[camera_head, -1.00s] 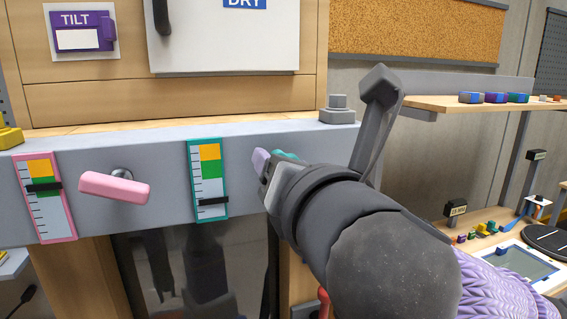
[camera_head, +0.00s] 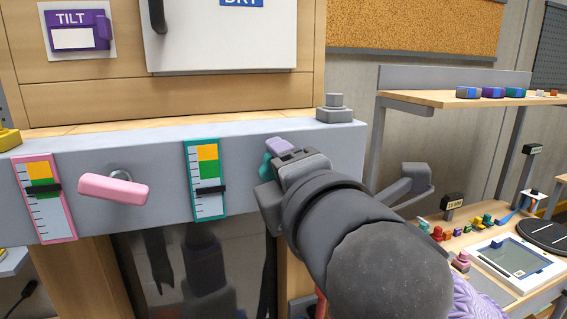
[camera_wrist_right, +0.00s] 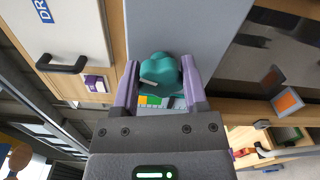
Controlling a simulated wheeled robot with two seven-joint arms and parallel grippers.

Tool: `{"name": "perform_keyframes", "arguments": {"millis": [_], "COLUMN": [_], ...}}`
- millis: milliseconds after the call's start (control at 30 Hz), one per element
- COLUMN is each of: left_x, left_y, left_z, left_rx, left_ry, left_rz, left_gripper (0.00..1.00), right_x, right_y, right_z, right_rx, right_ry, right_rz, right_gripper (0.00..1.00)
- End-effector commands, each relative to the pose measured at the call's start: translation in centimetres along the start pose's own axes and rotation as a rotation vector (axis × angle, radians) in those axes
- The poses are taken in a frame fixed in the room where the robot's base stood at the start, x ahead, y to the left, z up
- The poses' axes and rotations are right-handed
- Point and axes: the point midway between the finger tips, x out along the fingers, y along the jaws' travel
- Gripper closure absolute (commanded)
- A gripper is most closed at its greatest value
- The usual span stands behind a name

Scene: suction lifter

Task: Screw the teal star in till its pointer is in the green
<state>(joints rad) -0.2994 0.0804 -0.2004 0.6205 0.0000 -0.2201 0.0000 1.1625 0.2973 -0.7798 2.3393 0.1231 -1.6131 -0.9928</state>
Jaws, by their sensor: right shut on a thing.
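The teal star knob (camera_wrist_right: 160,72) sits between the two lilac fingers of my right gripper (camera_wrist_right: 159,80) in the right wrist view, and the fingers are shut on it. In the head view only an edge of the star (camera_head: 266,166) shows beside my right gripper (camera_head: 273,158), at the grey beam. The teal-framed gauge (camera_head: 221,190) stands left of the star, with orange on top, green below it and white at the bottom. Its black pointer (camera_head: 208,189) lies just below the green band, on the white. My left gripper is not in view.
A pink handle (camera_head: 113,189) sticks out of the beam, beside a pink-framed gauge (camera_head: 63,222). A grey stepped block (camera_head: 335,109) stands on the beam's right end. A shelf (camera_head: 440,98) and a workbench with small parts are at the right.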

Motion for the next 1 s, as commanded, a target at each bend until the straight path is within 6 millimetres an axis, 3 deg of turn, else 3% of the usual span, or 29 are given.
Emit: {"name": "perform_keyframes", "arguments": {"millis": [1000], "left_x": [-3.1], "left_y": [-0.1], "left_z": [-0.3], "left_rx": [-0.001], "left_ry": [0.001], "left_rz": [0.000], "left_gripper": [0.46], "right_x": [0.0], "right_y": [-0.3], "right_z": [-0.2], "right_rx": [0.963], "right_ry": [0.001], "right_rz": [-0.006], "right_gripper": [1.00]}}
